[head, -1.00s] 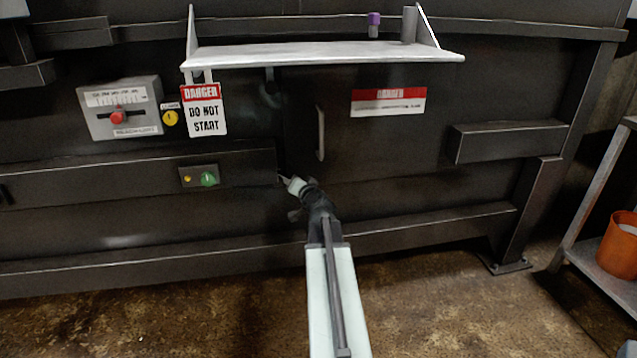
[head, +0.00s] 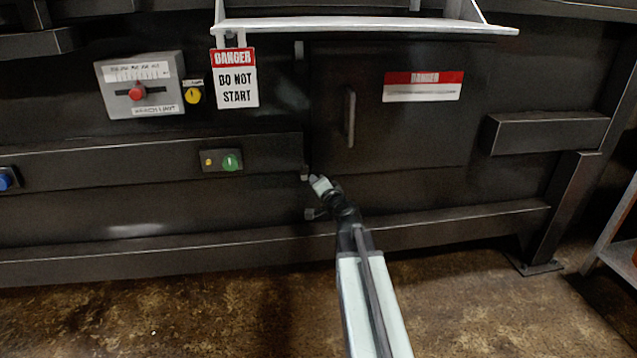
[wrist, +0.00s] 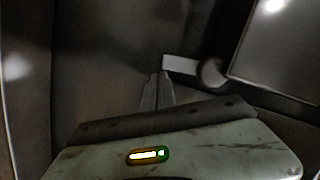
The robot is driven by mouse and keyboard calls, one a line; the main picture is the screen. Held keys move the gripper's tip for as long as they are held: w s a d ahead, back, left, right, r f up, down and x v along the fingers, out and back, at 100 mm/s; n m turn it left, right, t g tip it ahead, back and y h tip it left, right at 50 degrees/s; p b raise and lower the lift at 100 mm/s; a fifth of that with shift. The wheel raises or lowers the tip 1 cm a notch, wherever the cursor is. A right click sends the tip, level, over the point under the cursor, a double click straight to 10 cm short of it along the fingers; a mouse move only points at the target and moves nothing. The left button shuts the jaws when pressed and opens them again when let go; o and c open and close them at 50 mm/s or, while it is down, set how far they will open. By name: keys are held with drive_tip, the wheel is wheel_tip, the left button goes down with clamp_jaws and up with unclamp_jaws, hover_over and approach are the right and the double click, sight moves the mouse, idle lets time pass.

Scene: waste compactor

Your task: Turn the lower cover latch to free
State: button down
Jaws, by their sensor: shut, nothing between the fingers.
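The cover (head: 420,130) is a dark panel with a vertical handle (head: 350,117) near its left edge. The lower cover latch (head: 304,172) shows as a small grey piece by the cover's lower left corner, partly hidden by my gripper. In the wrist view, a pale bar beside a round knob, seemingly this latch (wrist: 180,65), lies just beyond and right of the fingertips. My gripper (head: 313,179) is close to the latch; its fingers (wrist: 160,77) are shut and empty. I cannot tell whether they touch the latch.
The upper latch (head: 299,50) is at the cover's upper left. A shelf (head: 365,26) juts out above. A control box (head: 140,85), a danger sign (head: 235,80) and a green button (head: 231,161) are to the left. A lower rail (head: 440,226) runs across below.

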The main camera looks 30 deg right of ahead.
drive_tip(key=shift+w+a+f, duration=0.1)
drive_tip(key=shift+a+f, duration=0.1)
drive_tip(key=shift+a, duration=0.3)
idle(0.3)
